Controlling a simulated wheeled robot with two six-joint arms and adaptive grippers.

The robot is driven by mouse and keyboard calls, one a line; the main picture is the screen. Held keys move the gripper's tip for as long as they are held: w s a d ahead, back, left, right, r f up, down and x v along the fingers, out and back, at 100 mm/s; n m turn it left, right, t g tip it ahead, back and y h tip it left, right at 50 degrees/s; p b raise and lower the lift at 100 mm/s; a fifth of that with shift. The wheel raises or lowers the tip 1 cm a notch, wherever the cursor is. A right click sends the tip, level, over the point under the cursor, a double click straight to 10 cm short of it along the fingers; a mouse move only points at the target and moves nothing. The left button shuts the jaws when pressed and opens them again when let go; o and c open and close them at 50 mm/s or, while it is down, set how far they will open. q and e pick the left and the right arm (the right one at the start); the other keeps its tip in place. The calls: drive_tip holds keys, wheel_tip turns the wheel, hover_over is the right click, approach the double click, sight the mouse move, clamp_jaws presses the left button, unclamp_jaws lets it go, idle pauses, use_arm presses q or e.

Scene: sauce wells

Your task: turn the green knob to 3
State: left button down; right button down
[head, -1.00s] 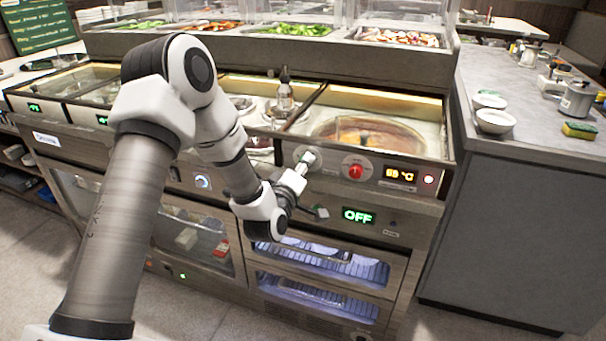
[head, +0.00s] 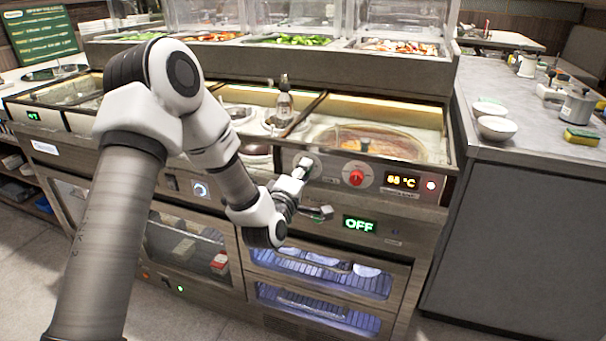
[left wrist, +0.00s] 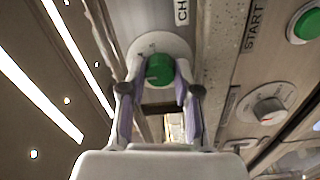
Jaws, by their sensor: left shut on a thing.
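The green knob (left wrist: 160,70) sits on a round pale dial plate (left wrist: 172,44) on the counter's front panel in the left wrist view. The dial's marks are too small to read, so I cannot tell its setting. My left gripper (left wrist: 158,92) is shut on the green knob, one finger on each side. In the head view, my left gripper (head: 303,167) is at the panel left of the red knob and hides the green knob. My right gripper is not in view.
A red knob (head: 355,177) and a lit temperature display (head: 402,181) are just right of my gripper. An OFF display (head: 359,224) is below. The left wrist view shows a green button (left wrist: 306,22) and a grey knob (left wrist: 268,110) nearby.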

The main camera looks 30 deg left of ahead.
use_arm(q)
drive_tip(key=c, duration=0.8)
unclamp_jaws()
